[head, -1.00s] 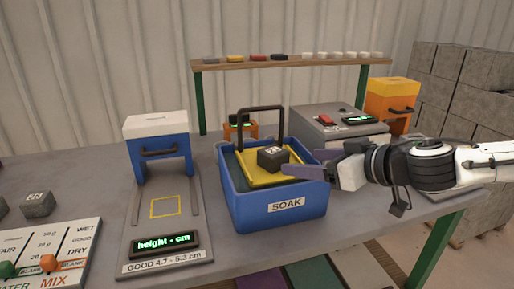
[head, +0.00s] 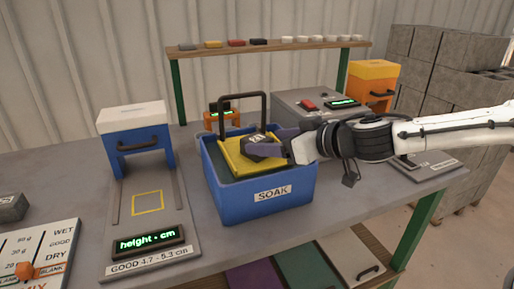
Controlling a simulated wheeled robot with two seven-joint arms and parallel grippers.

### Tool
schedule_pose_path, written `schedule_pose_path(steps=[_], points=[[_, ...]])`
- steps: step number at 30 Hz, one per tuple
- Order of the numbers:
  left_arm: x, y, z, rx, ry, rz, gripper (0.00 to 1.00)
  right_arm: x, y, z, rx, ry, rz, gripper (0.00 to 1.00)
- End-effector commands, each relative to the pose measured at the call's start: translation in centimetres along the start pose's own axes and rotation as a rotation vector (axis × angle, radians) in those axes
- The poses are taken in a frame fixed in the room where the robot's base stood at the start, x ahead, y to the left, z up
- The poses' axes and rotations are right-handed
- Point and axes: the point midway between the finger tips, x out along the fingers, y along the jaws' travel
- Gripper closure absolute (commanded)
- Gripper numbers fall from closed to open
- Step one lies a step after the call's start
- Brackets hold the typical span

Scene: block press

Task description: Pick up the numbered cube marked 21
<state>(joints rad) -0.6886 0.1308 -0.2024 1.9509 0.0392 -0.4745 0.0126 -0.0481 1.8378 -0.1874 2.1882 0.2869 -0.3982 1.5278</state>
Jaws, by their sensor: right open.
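The dark grey cube (head: 254,145), with a white label that seems to read 21, sits on a yellow tray (head: 236,162) with a black handle. The tray stands inside the blue SOAK tub (head: 258,205). My right gripper (head: 265,147) comes in from the right, low over the tub. Its purple fingers are open at the cube, and one covers the cube's right part. I cannot tell whether the fingers touch it. My left gripper is not in view.
A height gauge with a blue-and-white press (head: 136,135) stands left of the tub. A grey machine (head: 313,104) and an orange press (head: 372,80) are behind my right arm. A shelf (head: 270,53) with small blocks and white discs spans the back. Another grey cube (head: 12,208) lies far left.

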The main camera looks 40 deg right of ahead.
Motion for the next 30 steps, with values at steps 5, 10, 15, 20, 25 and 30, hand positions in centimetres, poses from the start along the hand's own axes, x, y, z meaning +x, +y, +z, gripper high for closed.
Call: schedule_pose_path(steps=[5, 10, 15, 20, 25, 30], points=[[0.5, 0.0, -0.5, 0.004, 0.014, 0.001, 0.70, 0.6, 0.1, 0.3, -0.001, -0.003, 0.003, 0.31], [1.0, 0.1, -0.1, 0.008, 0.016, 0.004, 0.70, 1.9, -0.1, 0.6, -0.002, -0.005, 0.001, 0.31], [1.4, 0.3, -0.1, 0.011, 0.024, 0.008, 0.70, 3.5, -0.2, 0.6, -0.002, -0.004, 0.002, 0.31], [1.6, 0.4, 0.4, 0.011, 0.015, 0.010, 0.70, 4.8, -0.2, 0.5, -0.001, -0.003, 0.003, 0.31], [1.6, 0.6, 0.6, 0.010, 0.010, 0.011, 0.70, 5.2, -0.2, 0.2, 0.000, 0.000, 0.001, 0.31], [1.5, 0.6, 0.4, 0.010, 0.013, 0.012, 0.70, 5.2, -0.2, 0.2, 0.000, 0.001, 0.001, 0.31]])
